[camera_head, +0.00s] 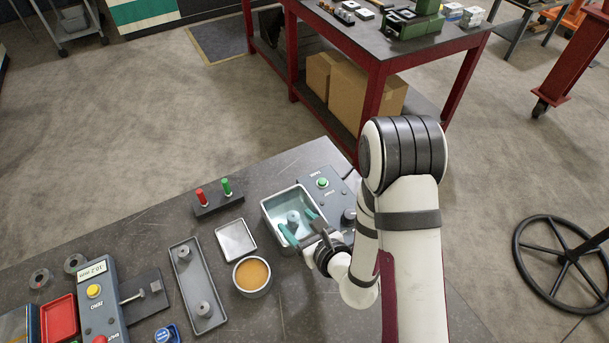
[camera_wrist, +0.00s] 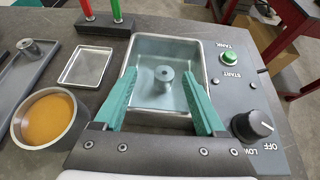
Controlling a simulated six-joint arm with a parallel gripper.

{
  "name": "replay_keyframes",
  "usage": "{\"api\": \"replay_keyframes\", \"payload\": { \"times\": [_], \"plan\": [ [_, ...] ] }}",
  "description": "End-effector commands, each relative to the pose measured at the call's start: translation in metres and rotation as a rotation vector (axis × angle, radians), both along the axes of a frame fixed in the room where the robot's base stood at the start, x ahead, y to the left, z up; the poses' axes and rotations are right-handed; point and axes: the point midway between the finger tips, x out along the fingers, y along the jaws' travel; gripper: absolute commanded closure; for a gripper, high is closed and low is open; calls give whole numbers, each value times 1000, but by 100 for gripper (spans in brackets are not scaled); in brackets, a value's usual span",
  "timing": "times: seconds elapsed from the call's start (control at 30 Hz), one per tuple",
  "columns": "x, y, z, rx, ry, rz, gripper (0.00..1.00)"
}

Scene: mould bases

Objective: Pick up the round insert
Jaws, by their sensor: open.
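A grey round insert (camera_head: 293,216), a short cylinder with a hole in its top on a wider flange, stands upright in the metal tank (camera_head: 268,214). It also shows in the wrist view (camera_wrist: 164,82), near the middle of the tank (camera_wrist: 207,52). The tank's inside looks bluish. My gripper (camera_head: 297,222) is open, its two teal fingers reaching over the tank. In the wrist view my gripper (camera_wrist: 161,76) has one finger on each side of the insert, with gaps between. I cannot tell how far the fingertips are above the insert.
A long grey tray (camera_head: 194,283) holds two similar round pieces. An empty square tray (camera_head: 236,240) and a bowl of orange material (camera_head: 252,276) stand left of the tank. A red-and-green-handled rack (camera_head: 217,203) is behind. A control panel (camera_wrist: 235,80) with a knob adjoins the tank's right.

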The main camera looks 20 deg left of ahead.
Motion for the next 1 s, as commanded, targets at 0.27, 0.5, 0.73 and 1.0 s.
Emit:
{"api": "replay_keyframes", "payload": {
  "times": [0.27, 0.5, 0.73, 1.0],
  "plan": [
    [23, 15, -27, -21, 10, -34, 27],
    [33, 25, -33, -20, 11, -36, 27],
    [32, 24, -33, -19, 12, -35, 47],
    [32, 24, -33, -19, 12, -35, 96]
  ]
}}
